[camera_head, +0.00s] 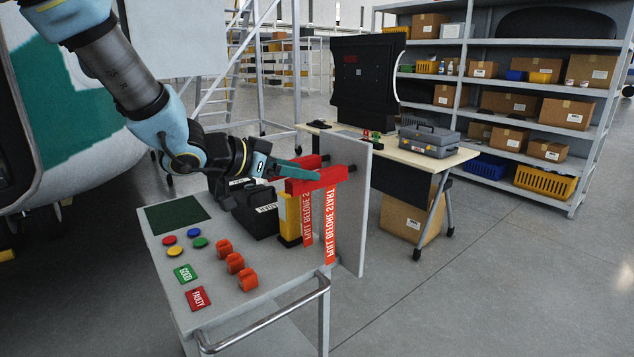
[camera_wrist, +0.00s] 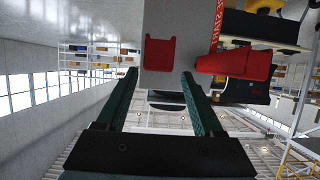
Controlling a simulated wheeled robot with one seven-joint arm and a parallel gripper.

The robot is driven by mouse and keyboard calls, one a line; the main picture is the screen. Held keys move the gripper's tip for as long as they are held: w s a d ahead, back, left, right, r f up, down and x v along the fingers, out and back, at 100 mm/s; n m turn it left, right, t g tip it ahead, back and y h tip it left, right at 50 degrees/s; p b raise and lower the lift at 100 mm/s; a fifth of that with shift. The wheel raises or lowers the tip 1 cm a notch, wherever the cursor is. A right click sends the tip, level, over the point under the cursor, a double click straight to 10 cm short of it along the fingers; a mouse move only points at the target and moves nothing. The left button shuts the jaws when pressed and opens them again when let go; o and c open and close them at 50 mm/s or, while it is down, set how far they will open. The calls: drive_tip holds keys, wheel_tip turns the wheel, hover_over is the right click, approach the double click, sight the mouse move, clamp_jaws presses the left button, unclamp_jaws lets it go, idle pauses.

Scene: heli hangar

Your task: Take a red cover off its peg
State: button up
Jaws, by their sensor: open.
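Two red covers stick out from an upright grey board (camera_head: 352,215) on the cart. The nearer cover (camera_head: 320,179) has a hanging red streamer (camera_head: 330,225) with white letters. The farther cover (camera_head: 309,162) is partly hidden behind my gripper, with a second streamer (camera_head: 307,220) below. My gripper (camera_head: 303,169) is beside the covers, its fingers pointing at the board. In the wrist view my gripper (camera_wrist: 160,73) is open with nothing between its fingers. One red cover (camera_wrist: 160,54) shows ahead between the fingertips; another red cover (camera_wrist: 232,64) is right of them.
A table (camera_head: 425,155) and shelves (camera_head: 530,90) stand behind. Floor at right is clear.

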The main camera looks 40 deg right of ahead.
drive_tip(key=x, duration=0.5)
drive_tip(key=shift+s+f+p, duration=0.15)
drive_tip(key=shift+f+p, duration=0.05)
drive_tip(key=shift+p, duration=0.2)
clamp_jaws()
